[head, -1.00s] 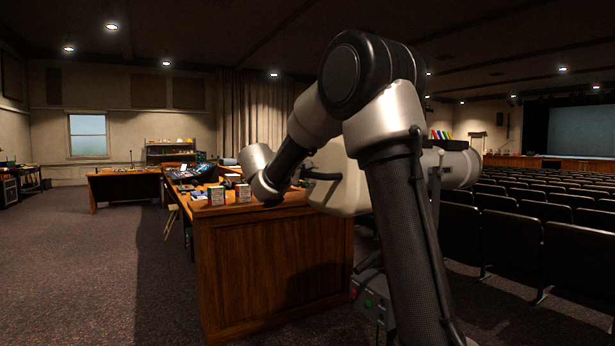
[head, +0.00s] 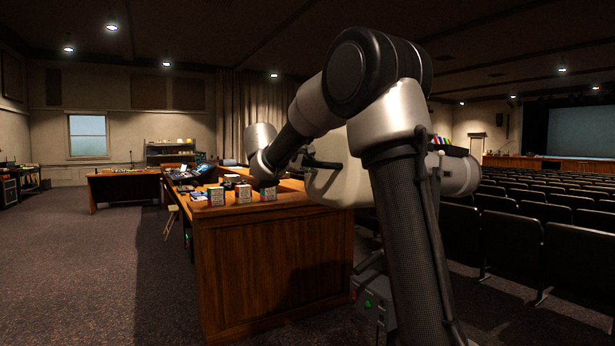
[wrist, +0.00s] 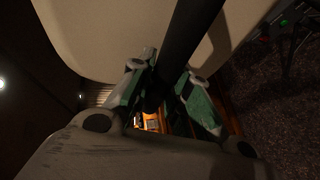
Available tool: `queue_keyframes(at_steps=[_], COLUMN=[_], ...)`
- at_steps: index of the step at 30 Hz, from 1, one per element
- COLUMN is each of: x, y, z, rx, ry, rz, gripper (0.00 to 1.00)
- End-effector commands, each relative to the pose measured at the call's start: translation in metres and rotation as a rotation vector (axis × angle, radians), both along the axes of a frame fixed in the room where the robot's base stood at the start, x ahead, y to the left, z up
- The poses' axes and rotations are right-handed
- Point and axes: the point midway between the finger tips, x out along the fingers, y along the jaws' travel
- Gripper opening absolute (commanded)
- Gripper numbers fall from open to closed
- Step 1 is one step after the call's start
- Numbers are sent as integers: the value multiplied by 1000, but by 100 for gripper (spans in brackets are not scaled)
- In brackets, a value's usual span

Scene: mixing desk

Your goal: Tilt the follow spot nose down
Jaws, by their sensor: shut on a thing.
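The follow spot (head: 338,188) is a cream housing behind my arm in the head view. Its grey barrel (head: 460,176) shows at the right, facing the seats and dipping slightly. In the wrist view the cream housing (wrist: 110,35) fills the top. A dark round bar, the spot's handle (wrist: 196,22), runs down from the housing between my fingers. My gripper (wrist: 167,82), with green-sided fingers, is shut on this handle. In the head view my forearm hides part of the housing, and my fingers are not clear there.
A wooden desk (head: 265,260) stands left of and below the spot, with small boxes (head: 243,194) on its top. A grey box with a green button (head: 368,303) is low beside my arm. Rows of dark seats (head: 490,240) fill the right. The carpet at left is clear.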

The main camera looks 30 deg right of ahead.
Motion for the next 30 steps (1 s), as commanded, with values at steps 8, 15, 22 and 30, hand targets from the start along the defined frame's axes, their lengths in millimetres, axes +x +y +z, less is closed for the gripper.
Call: queue_keyframes(at_steps=[8, 15, 22, 30], x=[1, 0, 0, 0], y=[-8, -10, -9, -9], z=[57, 66, 67, 63], rx=[25, 23, 20, 24], ry=[-3, -6, -7, -3], rz=[3, 3, 4, 4], gripper=[0, 0, 39, 41])
